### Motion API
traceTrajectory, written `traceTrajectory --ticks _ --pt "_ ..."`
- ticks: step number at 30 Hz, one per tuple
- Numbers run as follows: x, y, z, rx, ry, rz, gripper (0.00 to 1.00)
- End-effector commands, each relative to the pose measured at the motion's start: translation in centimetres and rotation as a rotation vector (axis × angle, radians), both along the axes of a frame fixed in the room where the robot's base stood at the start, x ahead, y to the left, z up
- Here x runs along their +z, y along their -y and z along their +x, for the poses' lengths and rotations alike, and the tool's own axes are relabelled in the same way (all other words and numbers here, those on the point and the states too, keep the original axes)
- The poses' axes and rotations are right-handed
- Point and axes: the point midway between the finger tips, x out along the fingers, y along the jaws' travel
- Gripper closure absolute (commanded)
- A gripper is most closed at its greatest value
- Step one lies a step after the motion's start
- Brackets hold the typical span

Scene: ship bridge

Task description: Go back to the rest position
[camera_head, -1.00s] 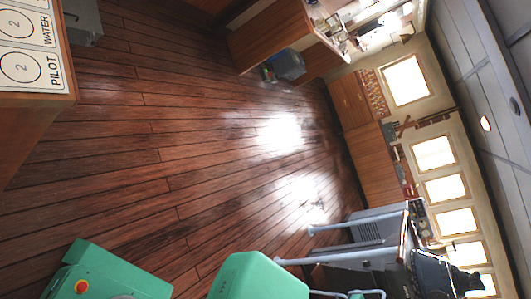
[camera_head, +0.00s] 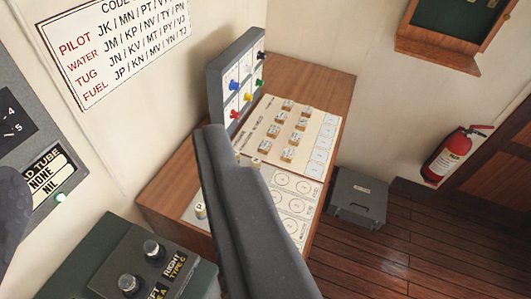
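A long dark grey shape (camera_head: 240,215) rises from the bottom edge through the middle, close to the camera. A second dark grey shape (camera_head: 12,215) is cut off at the left edge. The long one hides part of a wooden desk (camera_head: 325,82). I see no object being held.
On the desk are a board with lettered blocks (camera_head: 295,125) and an upright panel with coloured pegs (camera_head: 237,80). A grey box (camera_head: 357,200) stands on the floor beside it. A red extinguisher (camera_head: 457,150) hangs on the wall. Open floor (camera_head: 410,250) lies lower right.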

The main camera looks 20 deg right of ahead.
Motion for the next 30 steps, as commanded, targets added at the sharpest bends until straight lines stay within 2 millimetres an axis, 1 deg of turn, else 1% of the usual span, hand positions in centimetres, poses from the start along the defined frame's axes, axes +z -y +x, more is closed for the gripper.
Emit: traceTrajectory --ticks 8,11,15,18,20,25,26,27,30 --pt "-0.3 -0.1 0.1 0.001 -0.001 0.002 0.49" --pt "-1.3 -0.1 0.1 0.001 -0.002 0.002 0.49" --pt "-3.6 -0.1 0.1 0.001 -0.002 0.002 0.49" --pt "-4.8 -0.1 0.1 0.000 -0.002 0.003 0.49" --pt "-5.1 -0.1 0.1 0.000 -0.002 0.003 0.49" --pt "-4.7 -0.1 0.1 0.000 -0.002 0.003 0.49" --pt "-4.7 -0.1 0.1 0.000 -0.002 0.003 0.58" --pt "-4.7 -0.1 0.1 0.000 -0.002 0.003 0.64" --pt "-4.7 -0.1 0.1 0.000 -0.002 0.003 0.64"
